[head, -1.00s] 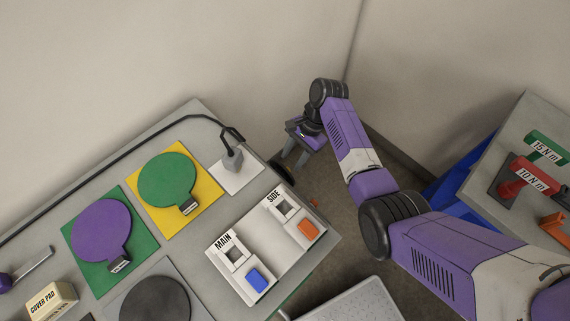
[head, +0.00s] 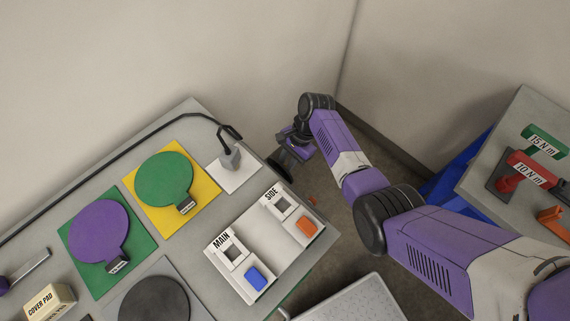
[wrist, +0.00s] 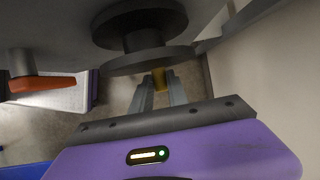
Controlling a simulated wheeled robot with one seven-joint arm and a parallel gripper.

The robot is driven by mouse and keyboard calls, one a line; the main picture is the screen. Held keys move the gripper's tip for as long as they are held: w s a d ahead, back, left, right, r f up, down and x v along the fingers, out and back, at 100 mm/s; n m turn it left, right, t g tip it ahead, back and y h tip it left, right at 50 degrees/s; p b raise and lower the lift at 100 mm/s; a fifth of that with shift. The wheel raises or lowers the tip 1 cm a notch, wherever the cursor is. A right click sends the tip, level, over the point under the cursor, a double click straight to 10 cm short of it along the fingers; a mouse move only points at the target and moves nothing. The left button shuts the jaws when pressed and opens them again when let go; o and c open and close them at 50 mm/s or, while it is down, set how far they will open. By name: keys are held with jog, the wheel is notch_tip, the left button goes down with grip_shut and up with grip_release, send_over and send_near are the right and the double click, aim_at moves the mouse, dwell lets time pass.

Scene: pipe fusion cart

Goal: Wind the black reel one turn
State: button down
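The black reel (wrist: 145,38) shows in the wrist view as two dark discs on a hub, mounted on the cart's side. A small yellow-brown handle (wrist: 159,77) sticks out by the lower disc. My gripper (wrist: 160,88) is just below the reel. Its two fingers are apart, one on each side of the handle's line, with visible gaps between them and it. The handle's end is partly hard to make out. In the head view the reel's dark edge (head: 281,167) shows at the cart's right end, largely hidden, with my gripper (head: 289,157) beside it.
The grey cart top (head: 205,118) holds a MAIN/SIDE switch box (head: 262,243), a green paddle (head: 165,178) and a purple paddle (head: 100,230). An orange handle (wrist: 42,83) is left of the reel in the wrist view. A wall (head: 300,50) stands close behind.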

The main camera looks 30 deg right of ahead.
dwell(0.3)
jog(key=shift+r+t+y+p, duration=0.1)
jog(key=shift+t+y+p, duration=0.2)
jog(key=shift+t+p, duration=0.5)
jog(key=shift+n+t+y, duration=0.3)
jog(key=shift+t, duration=0.6)
jog(key=t+y+b, duration=0.1)
jog(key=t+b, duration=0.1)
jog(key=t, duration=0.1)
jog(key=shift+w+n+b, duration=0.2)
jog(key=shift+n+b, duration=0.2)
jog(key=t+y+b, duration=0.1)
jog(key=b, duration=0.2)
jog(key=n+t+y+b, duration=0.1)
jog(key=t+b, duration=0.1)
jog(key=b, duration=0.1)
jog(key=shift+w+t+b, duration=0.1)
jog(key=shift+t+b, duration=0.2)
jog(key=shift+b, duration=0.05)
jog(key=t+b, duration=0.1)
jog(key=b, duration=0.2)
jog(key=shift+a+r+n+y, duration=0.1)
jog(key=shift+r+n+y, duration=0.2)
jog(key=shift+y, duration=0.1)
jog(key=shift+r+t+b, duration=0.25)
jog(key=shift+t+b, duration=0.15)
jog(key=shift+b, duration=0.35)
jog(key=shift+r+y, duration=0.15)
jog(key=shift+y, duration=0.15)
